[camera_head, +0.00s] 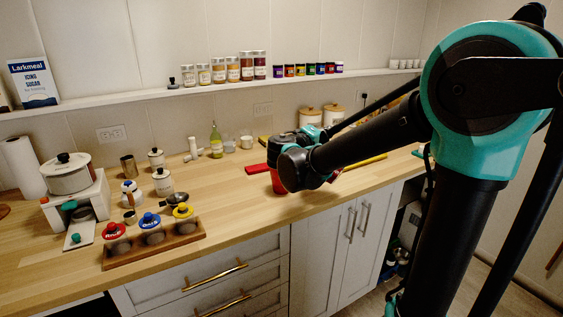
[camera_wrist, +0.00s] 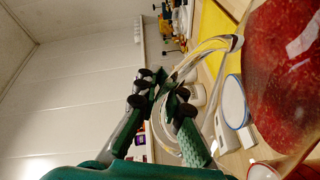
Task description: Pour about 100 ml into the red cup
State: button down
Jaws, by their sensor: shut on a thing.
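My gripper (camera_wrist: 165,105) is shut on the clear curved handle of a see-through jug (camera_wrist: 285,75) in the wrist view. The jug shows a large red mass, close to the camera at the right; whether it is tilted or pouring I cannot tell. A rim in red and white, probably the red cup (camera_wrist: 262,172), shows at the bottom right, cut off by the frame and close to the jug. In the head view a red body (camera_head: 277,182) shows just below my gripper (camera_head: 290,165); I cannot tell whether it is cup or jug. The arm hides much there.
A white cup with a blue rim (camera_wrist: 234,104) stands near the jug. A red flat thing (camera_head: 257,168) lies left of my gripper, and a yellow strip (camera_head: 366,160) to its right. A wooden rack (camera_head: 150,244) with lidded jars is at the front left. The front counter middle is clear.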

jog(key=shift+a+r+n, duration=0.35)
jog(key=shift+r+n, duration=0.05)
jog(key=shift+r, duration=0.1)
jog(key=shift+w+a+r+n+t+h, duration=0.2)
jog(key=shift+a+r+n+t+h, duration=0.15)
jog(key=shift+a+r+n, duration=0.45)
jog(key=shift+a+n, duration=0.1)
jog(key=shift+a, duration=0.05)
jog(key=shift+w+a+r+n+b, duration=0.15)
jog(key=shift+a+r+n+b, duration=0.05)
jog(key=shift+a+b, duration=0.2)
jog(key=shift+w+a+r+n+b, duration=0.1)
jog(key=shift+a+r+n+b, duration=0.15)
jog(key=shift+a, duration=0.2)
dwell(1.7)
jog(key=shift+d+f, duration=0.1)
